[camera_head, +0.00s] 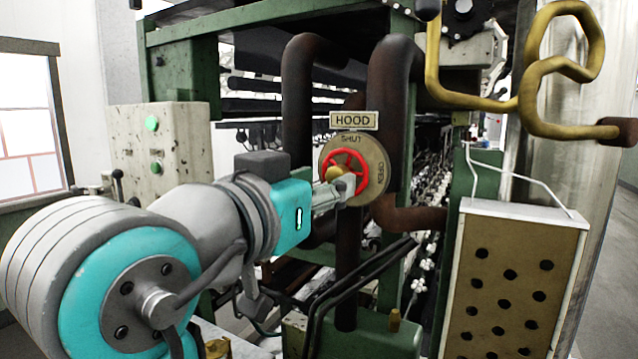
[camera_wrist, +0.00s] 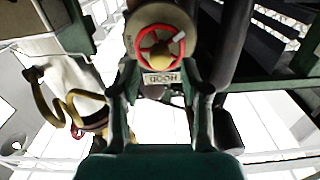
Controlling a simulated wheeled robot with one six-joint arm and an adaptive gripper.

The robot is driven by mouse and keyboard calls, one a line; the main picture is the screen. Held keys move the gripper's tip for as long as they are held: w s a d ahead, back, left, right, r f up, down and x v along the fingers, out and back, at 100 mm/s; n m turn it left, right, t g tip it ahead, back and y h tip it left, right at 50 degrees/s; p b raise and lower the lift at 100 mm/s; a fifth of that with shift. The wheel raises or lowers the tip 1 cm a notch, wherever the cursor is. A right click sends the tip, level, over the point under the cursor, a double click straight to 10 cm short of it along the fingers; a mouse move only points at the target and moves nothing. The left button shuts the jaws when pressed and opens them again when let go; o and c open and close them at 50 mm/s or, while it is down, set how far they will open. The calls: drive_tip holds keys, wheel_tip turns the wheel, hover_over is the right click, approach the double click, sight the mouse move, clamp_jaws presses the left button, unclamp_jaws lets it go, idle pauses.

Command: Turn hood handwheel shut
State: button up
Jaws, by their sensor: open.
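The red hood handwheel (camera_head: 359,161) has a brass-coloured hub and sits on a round tan dial plate (camera_head: 376,149). The plate reads SHUT at its top and OPEN at its right side. My gripper (camera_head: 347,186) is at the front of the wheel and hides its lower part. In the wrist view the handwheel (camera_wrist: 139,46) appears upside down, with a pale mark at its upper right. My open gripper (camera_wrist: 163,72) has its fingers spread to either side below the wheel there. I cannot tell whether they touch the rim.
A HOOD label (camera_head: 354,120) is above the dial. Thick dark pipes (camera_head: 298,95) run behind and beside it. A speckled control box (camera_head: 185,125) with green buttons stands at left. A yellow bent pipe (camera_head: 500,103) and a perforated panel (camera_head: 515,270) are at right.

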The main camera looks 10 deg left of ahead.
sight(341, 174)
drive_tip(key=shift+x, duration=1.5)
